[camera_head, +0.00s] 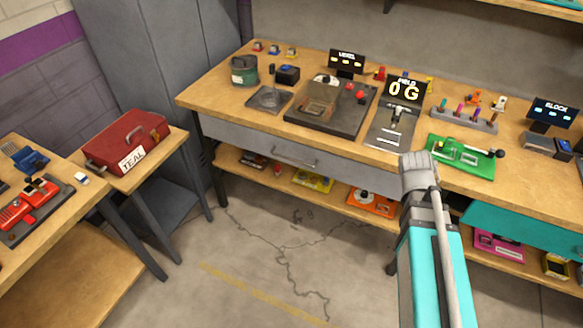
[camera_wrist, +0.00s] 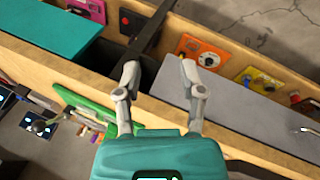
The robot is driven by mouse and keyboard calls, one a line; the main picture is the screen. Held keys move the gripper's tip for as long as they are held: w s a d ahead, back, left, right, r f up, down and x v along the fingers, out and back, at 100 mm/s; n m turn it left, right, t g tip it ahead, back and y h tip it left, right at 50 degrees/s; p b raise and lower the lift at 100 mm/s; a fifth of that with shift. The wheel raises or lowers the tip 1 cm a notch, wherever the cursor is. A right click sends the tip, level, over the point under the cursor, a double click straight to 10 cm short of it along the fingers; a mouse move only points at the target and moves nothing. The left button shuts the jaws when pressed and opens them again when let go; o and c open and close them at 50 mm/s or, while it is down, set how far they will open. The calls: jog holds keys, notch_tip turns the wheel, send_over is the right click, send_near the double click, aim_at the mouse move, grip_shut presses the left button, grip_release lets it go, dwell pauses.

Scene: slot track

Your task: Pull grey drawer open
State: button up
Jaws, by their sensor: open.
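The grey drawer (camera_head: 260,143) is set under the front edge of the wooden workbench, and its front looks flush with the bench. Its metal bar handle (camera_head: 293,160) is at the middle of the front. In the wrist view the grey drawer front (camera_wrist: 240,108) lies to the right and the handle (camera_wrist: 307,129) is at the far right edge. My gripper (camera_wrist: 160,67) is open and empty, its two fingers spread near the right-hand end of the drawer and well apart from the handle. In the head view my gripper cannot be made out beyond my arm.
A teal drawer (camera_head: 520,224) is right of the grey one. The workbench top (camera_head: 222,88) carries a dark slot track board (camera_head: 300,118), a lever panel and a green board (camera_head: 455,162). A lower shelf holds several coloured boxes. Open floor (camera_head: 250,240) lies before the drawer.

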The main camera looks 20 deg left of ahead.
jog(key=w+a+f+n+t+h+b, duration=0.1)
jog(key=w+a+f+n+t+b, duration=0.15)
jog(key=a, duration=0.25)
jog(key=w+a+f+n+t+b, duration=0.1)
jog(key=a+f+b, duration=0.1)
jog(key=a+b, duration=0.25)
jog(key=n+t+y+b, duration=0.4)
jog(key=n+t+b, duration=0.65)
jog(key=b, duration=0.45)
send_near(292, 159)
jog(key=s+g, duration=0.1)
jog(key=s, duration=0.2)
jog(key=shift+s+r, duration=0.2)
jog(key=shift+r, duration=0.35)
jog(key=shift+w, duration=0.15)
jog(key=b+x, duration=0.3)
jog(key=x, duration=1)
jog(key=shift+w+a, duration=0.2)
jog(key=shift+w, duration=0.1)
grip_shut()
